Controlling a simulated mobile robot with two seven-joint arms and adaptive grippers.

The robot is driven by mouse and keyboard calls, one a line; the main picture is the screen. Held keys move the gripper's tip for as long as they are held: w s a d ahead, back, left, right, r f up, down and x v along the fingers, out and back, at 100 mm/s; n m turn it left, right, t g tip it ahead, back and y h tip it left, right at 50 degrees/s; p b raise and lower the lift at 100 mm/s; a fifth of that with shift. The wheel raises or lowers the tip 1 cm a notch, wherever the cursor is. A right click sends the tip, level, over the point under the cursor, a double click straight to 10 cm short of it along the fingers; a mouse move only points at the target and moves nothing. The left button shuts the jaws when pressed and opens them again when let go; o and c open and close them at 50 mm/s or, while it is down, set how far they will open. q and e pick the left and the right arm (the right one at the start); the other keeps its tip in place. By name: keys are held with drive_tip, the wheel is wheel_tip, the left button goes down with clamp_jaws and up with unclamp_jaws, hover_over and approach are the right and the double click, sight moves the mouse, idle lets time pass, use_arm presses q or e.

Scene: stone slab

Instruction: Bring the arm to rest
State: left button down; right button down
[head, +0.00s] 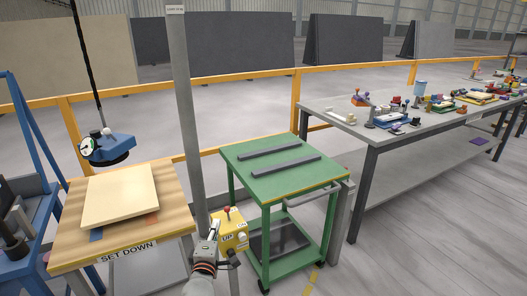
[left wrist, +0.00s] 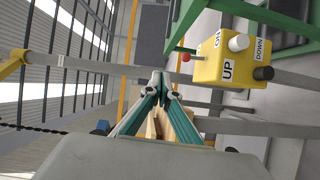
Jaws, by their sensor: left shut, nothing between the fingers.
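My left gripper (head: 213,232) is shut and empty, just left of the yellow control box (head: 234,232) in the head view. In the left wrist view its closed fingers (left wrist: 160,82) point up the picture. The control box (left wrist: 233,60) is to their right, apart from them, with UP and DOWN buttons and a red-tipped switch. The pale stone slab (head: 120,193) lies on the wooden table marked SET DOWN (head: 170,207). A blue lifter (head: 110,147) hangs at the slab's far edge; I cannot tell whether it touches. My right gripper is not in view.
A grey post (head: 183,95) rises beside my left gripper. A green cart (head: 288,181) with two dark bars stands to the right. A long grey table (head: 360,133) holds many small objects. A yellow rail (head: 230,79) runs behind. Floor at the lower right is clear.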

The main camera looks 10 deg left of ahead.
use_arm(q)
drive_tip(key=s+d+f+m+g+h, duration=0.1)
drive_tip(key=s+f+m, duration=0.4)
drive_tip(key=s, duration=0.6)
drive_tip(key=s+d+f+m+g+h, duration=0.1)
drive_tip(key=s+f+m, duration=0.4)
drive_tip(key=s+m, duration=0.5)
drive_tip(key=s+d+f+m+g+h, duration=0.1)
drive_tip(key=s+f+m+g, duration=0.3)
drive_tip(key=s+m, duration=0.4)
drive_tip(key=s+f+h, duration=0.1)
drive_tip(key=s, duration=0.5)
drive_tip(key=shift+s+d+f+g, duration=0.15)
drive_tip(key=shift+s+d+g, duration=0.1)
drive_tip(key=shift+d+g, duration=0.15)
